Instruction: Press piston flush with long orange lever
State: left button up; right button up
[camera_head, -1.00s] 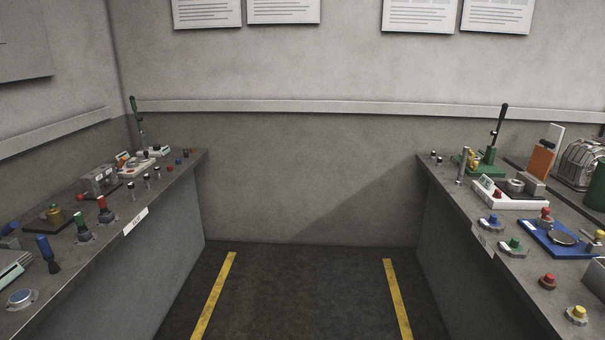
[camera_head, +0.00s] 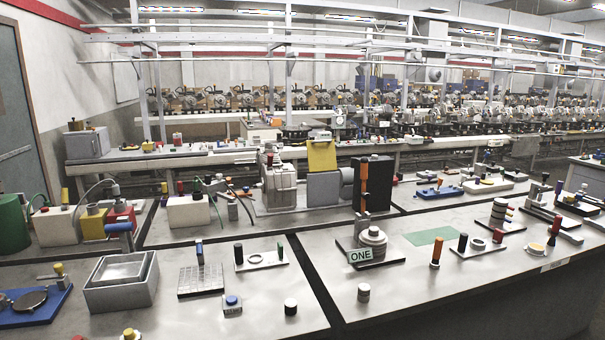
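Neither of my grippers is in view. A thin upright orange-red lever (camera_head: 364,198) stands in front of a tall black block in the middle of the bench. A short orange handle with a dark lower end (camera_head: 435,252) stands upright on the right-hand table.
A grey box (camera_head: 122,283), a keypad-like block (camera_head: 200,281) and a blue button (camera_head: 232,301) stand on the left table. A green mat (camera_head: 430,236) lies on the right table. A dark gap (camera_head: 310,278) separates the tables. Machinery lines fill the background.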

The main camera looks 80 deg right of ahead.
aim_at(364, 161)
jog(key=z, duration=2.35)
